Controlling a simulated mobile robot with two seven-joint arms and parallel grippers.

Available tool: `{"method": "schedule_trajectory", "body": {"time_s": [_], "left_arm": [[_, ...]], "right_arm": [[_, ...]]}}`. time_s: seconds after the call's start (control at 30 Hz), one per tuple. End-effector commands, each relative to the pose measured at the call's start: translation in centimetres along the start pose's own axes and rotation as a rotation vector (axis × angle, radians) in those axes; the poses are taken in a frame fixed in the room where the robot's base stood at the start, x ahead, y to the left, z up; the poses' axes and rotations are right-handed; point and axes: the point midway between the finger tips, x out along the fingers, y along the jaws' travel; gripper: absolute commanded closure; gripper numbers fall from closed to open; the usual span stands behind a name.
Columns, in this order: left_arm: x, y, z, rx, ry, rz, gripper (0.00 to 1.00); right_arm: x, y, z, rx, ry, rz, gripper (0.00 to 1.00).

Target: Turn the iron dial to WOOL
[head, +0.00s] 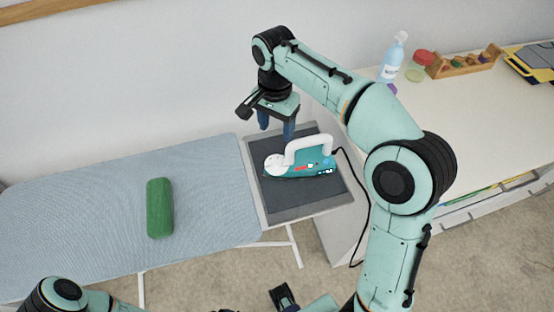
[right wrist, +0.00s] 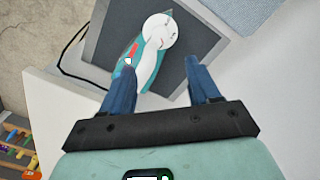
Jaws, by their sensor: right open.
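The teal iron (head: 312,171) with a white handle lies on the dark grey rest pad (head: 290,208) at the right end of the ironing board. A white round dial (head: 276,163) sits at its left end, and the dial also shows in the right wrist view (right wrist: 160,31). Its lettering is too small to read. My right gripper (head: 277,127) is open and empty, with fingers pointing down behind the dial, apart from it. In the right wrist view its fingertips (right wrist: 160,66) frame the white handle.
The blue ironing board (head: 90,205) holds a green rounded block (head: 160,207). A black cord (head: 366,205) runs from the iron down the cabinet side. A spray bottle (head: 393,58), a red-lidded jar (head: 420,66) and a wooden rack (head: 463,64) stand on the counter. The wall is close behind.

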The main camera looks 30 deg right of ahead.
Motion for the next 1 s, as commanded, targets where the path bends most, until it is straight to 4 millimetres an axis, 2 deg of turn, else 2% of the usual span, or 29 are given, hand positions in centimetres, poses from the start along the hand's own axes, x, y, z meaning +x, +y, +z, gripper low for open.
{"method": "schedule_trajectory", "body": {"time_s": [0.13, 0.33, 0.8, 1.0], "left_arm": [[0.5, -0.2, 0.1, -0.001, -0.002, -0.001, 0.00], [0.9, -0.3, 0.1, -0.001, -0.003, -0.001, 0.00], [2.8, -1.1, 0.2, -0.003, -0.010, -0.003, 0.00], [3.2, -1.2, 0.2, -0.004, -0.011, -0.004, 0.00]], "right_arm": [[0.0, -0.1, 0.0, 0.186, 0.000, 0.000, 0.39], [1.0, 0.0, 0.0, 0.242, -0.001, 0.003, 0.39], [10.3, 0.0, 0.1, 0.239, -0.002, 0.004, 0.39], [12.6, 0.0, 0.0, 0.238, -0.001, 0.003, 0.39]]}}
